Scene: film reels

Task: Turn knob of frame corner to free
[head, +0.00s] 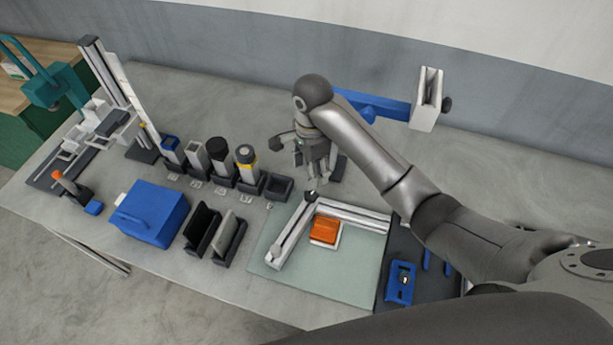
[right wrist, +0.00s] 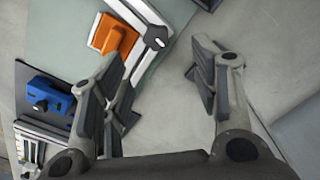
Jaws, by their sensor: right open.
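The frame (head: 285,240) is two pale metal bars meeting at a corner on the pale green mat (head: 345,285). A small dark knob (head: 310,197) sits at this corner, near the back of the mat. My right gripper (head: 318,177) points down just behind the corner. In the right wrist view its fingers (right wrist: 158,62) are apart with nothing between them. My left gripper is not in view.
An orange block (head: 324,230) lies inside the frame's angle. A dark tray with a blue part (head: 401,284) is to the right. Several canisters in holders and a blue box (head: 150,213) stand left. A blue arm with a pale bracket (head: 428,100) is behind.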

